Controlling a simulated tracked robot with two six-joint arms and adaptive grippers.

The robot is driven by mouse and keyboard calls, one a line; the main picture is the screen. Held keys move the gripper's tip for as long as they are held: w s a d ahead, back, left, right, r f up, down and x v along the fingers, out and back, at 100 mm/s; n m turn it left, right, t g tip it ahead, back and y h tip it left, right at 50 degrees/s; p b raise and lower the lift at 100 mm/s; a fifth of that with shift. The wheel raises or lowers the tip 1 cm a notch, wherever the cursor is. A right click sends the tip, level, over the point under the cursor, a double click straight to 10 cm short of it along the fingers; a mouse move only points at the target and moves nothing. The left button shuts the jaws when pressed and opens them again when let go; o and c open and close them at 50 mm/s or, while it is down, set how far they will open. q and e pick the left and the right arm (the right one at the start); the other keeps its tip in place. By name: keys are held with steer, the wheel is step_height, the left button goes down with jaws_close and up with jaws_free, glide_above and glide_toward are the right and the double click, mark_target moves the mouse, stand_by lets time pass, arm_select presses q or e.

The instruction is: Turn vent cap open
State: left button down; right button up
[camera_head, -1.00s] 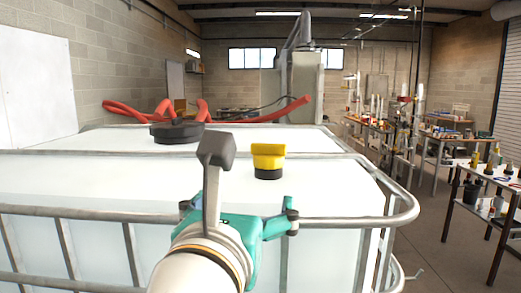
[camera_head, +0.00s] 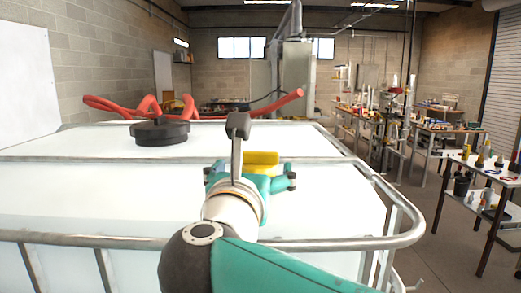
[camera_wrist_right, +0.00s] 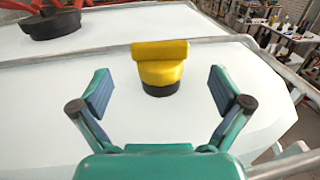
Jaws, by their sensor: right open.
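The yellow vent cap (camera_head: 262,158) sits on a black base on top of the white tank (camera_head: 105,195). In the head view my right gripper partly hides its lower part. In the right wrist view the whole yellow cap (camera_wrist_right: 161,66) shows, with its flat raised handle running left to right. My right gripper (camera_head: 250,176) is open and empty. Its two padded fingers (camera_wrist_right: 161,92) are spread wide, one to the left and one to the right of the cap, with the cap just beyond them. My left gripper is in neither view.
A large black lid (camera_head: 160,132) stands on the tank to the left of the cap. Metal cage rails (camera_head: 330,243) run around the tank. A red hose (camera_head: 245,107) lies behind it. Worktables with tools (camera_head: 490,172) stand at the right. The tank top around the cap is clear.

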mark_target(258, 159)
steer(key=w, duration=0.2)
steer(key=w+p, duration=0.1)
steer(key=w, duration=0.3)
steer(key=shift+w+d+p, duration=0.35)
steer(key=shift+d, duration=0.05)
steer(key=c, duration=1.1)
steer(key=shift+d+n+y+b, duration=0.1)
steer(key=shift+n+y+b, duration=0.35)
steer(key=shift+y, duration=0.55)
steer(key=shift+n+y, duration=0.45)
steer(key=shift+y, duration=0.05)
steer(key=o, duration=1.1)
